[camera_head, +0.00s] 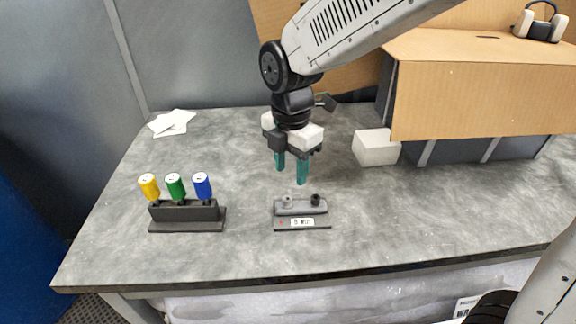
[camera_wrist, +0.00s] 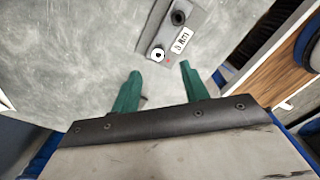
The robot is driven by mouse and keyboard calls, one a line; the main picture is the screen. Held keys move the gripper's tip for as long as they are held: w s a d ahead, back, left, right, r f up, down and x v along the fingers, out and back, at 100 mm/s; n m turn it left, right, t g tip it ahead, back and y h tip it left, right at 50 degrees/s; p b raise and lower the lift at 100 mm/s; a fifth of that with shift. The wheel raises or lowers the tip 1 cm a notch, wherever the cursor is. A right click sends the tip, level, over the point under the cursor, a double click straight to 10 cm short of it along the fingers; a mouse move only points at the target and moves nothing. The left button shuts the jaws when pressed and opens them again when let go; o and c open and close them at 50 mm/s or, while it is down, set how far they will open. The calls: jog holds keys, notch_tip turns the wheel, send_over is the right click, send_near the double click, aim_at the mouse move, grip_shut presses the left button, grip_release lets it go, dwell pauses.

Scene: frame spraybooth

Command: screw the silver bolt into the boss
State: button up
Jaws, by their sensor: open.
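A small grey fixture (camera_head: 300,209) with a white label stands on the table, below my gripper in the head view. On its left end is a small silver piece (camera_head: 288,200), seemingly the silver bolt. On its right end is a short dark round piece (camera_head: 315,199), which may be the boss. In the wrist view the silver piece (camera_wrist: 158,54) shows end-on as a bright ring, and the dark round piece (camera_wrist: 179,17) is farther up. My gripper (camera_head: 291,174) has green fingers, open and empty, above and behind the fixture. Its fingertips (camera_wrist: 160,70) point towards the silver end, apart from it.
A dark rack (camera_head: 185,212) holds yellow, green and blue-capped tools to the left. A white block (camera_head: 376,148) and a large cardboard box (camera_head: 485,95) are at the back right. White papers (camera_head: 172,123) lie back left. The table is clear around the fixture.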

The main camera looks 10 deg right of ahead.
aim_at(287, 204)
jog(key=shift+w+a+f+n, duration=0.1)
jog(key=shift+a+f+n, duration=0.2)
jog(key=shift+f, duration=0.5)
notch_tip(287, 204, down, 7)
jog(key=shift+r, duration=0.2)
jog(key=shift+c, duration=0.4)
grip_shut()
jog(key=c, duration=0.6)
grip_release()
jog(key=shift+c, duration=0.2)
grip_shut()
jog(key=m, duration=0.4)
jog(key=shift+m, duration=0.3)
